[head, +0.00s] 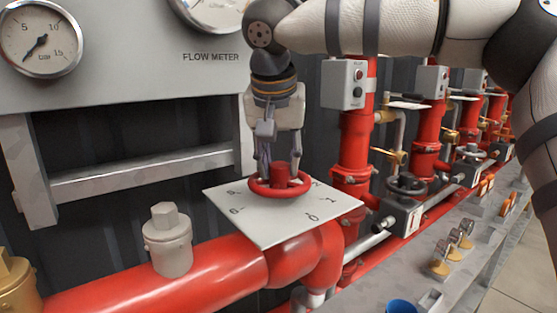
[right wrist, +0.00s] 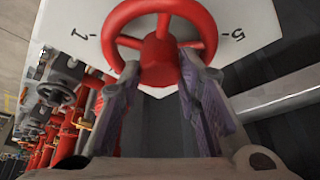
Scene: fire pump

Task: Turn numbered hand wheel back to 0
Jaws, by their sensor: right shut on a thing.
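The red hand wheel (head: 281,191) lies flat above a pale square plate (head: 268,228) printed with numbers around it. In the head view the 5 and 6 read on the left, and 0, 1 and 2 on the right. No clear pointer on the wheel is visible. My left gripper is out of view.
A grey panel (head: 130,60) with a pressure gauge (head: 40,38) stands behind on the left. A thick red pipe (head: 170,280) with a grey capped fitting (head: 168,240) runs in front. Red valve columns (head: 354,150) stand close on the right. A blue cup-like object (head: 400,307) is at the bottom.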

